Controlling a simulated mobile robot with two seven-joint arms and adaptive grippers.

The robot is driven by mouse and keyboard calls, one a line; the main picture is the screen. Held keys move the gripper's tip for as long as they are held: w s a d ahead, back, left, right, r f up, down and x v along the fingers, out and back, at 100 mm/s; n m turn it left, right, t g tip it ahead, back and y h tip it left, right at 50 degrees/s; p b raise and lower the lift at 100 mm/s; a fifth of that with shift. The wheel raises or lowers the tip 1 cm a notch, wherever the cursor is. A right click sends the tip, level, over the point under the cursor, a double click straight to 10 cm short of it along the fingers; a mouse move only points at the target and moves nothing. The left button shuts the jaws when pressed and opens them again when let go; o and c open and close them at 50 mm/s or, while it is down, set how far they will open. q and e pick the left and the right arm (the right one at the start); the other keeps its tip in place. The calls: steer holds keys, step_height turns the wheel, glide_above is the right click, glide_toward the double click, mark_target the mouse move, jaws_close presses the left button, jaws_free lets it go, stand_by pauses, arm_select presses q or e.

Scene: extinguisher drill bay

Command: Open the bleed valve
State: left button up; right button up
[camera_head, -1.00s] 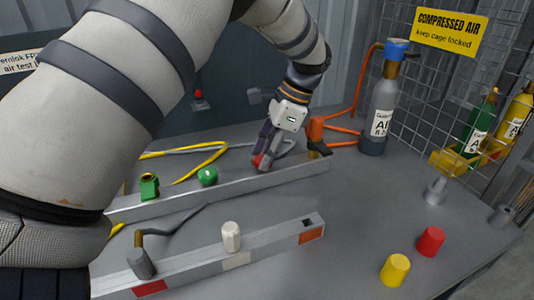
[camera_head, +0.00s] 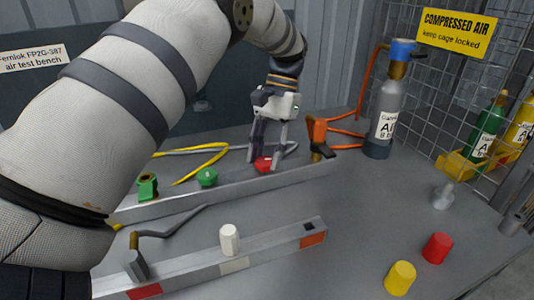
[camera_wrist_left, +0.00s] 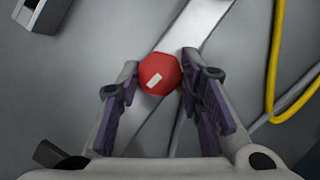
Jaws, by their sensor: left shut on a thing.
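A red round knob (camera_head: 263,165) with a pale mark on top sits on the back metal rail (camera_head: 300,177); no label on it reads as bleed valve. It also shows in the left wrist view (camera_wrist_left: 158,75). My left gripper (camera_head: 268,158) points down over the rail and is shut on the red knob, one finger on either side. In the left wrist view the knob sits between the two fingertips (camera_wrist_left: 160,80). The fingers hide part of the knob in the head view. My right gripper is not in view.
On the back rail are a green knob (camera_head: 207,177), a green fitting (camera_head: 147,186) and an orange handle fitting (camera_head: 318,138). A front rail (camera_head: 190,273) bears a white knob (camera_head: 229,239). Yellow (camera_head: 400,277) and red (camera_head: 437,248) caps stand right. A grey cylinder (camera_head: 383,120) stands behind.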

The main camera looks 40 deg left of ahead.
arm_select(q)
steer(key=shift+n+h, duration=0.4)
steer(key=shift+n, duration=0.4)
steer(key=o, duration=1.2)
steer(key=shift+c, duration=0.2)
steer(key=shift+a, duration=0.1)
steer(key=d+v, duration=0.1)
steer(key=v, duration=0.6)
steer(key=shift+a+r, duration=0.25)
steer(key=shift+a, duration=0.25)
